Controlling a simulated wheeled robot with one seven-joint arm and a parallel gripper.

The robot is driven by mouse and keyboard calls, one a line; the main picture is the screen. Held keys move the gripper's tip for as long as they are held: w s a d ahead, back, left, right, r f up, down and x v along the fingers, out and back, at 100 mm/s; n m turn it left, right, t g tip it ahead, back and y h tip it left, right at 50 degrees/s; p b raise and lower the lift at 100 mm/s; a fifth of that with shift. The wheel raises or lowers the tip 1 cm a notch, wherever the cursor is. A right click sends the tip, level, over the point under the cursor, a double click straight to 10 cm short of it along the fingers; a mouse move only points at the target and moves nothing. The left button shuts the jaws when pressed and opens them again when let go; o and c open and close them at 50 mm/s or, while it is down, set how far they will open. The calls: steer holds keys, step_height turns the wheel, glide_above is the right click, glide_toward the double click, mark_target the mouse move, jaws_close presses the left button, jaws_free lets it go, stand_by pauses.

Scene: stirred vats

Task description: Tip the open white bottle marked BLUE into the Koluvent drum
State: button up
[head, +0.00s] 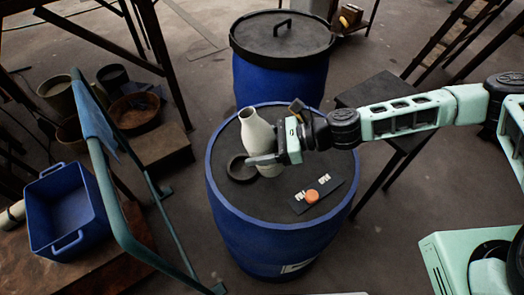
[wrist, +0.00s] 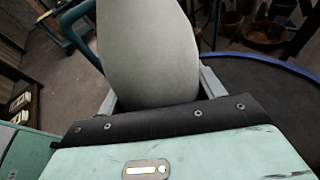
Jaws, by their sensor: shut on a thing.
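A pale white bottle (head: 258,131) with a narrow neck stands roughly upright over the near blue drum (head: 270,236). My gripper (head: 266,159) comes from the right and is shut on the bottle's lower body. In the wrist view the bottle (wrist: 150,55) fills the space between the two grey fingers. No BLUE marking shows on the side I see, and the mouth is too small to judge. I cannot tell whether its base touches the drum's dark top. A dark ring (head: 240,168) lies just left of the bottle. The drum's white label is unreadable, so I cannot confirm Koluvent.
A dark plate with an orange knob (head: 311,196) lies on the drum top. A second blue drum (head: 279,83) with a black handled lid stands behind. A teal rail (head: 112,200) and blue crate (head: 64,212) are left; a dark small table (head: 376,90) is right.

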steer(key=shift+w+a+r+y+b, duration=0.15)
steer(key=shift+a+r+y+b, duration=0.3)
steer(key=shift+a+y+b, duration=0.7)
steer(key=shift+w+a+r+y+b, duration=0.1)
steer(key=shift+a+r+y+b, duration=0.45)
steer(key=shift+b, duration=1.1)
steer(key=shift+f, duration=0.15)
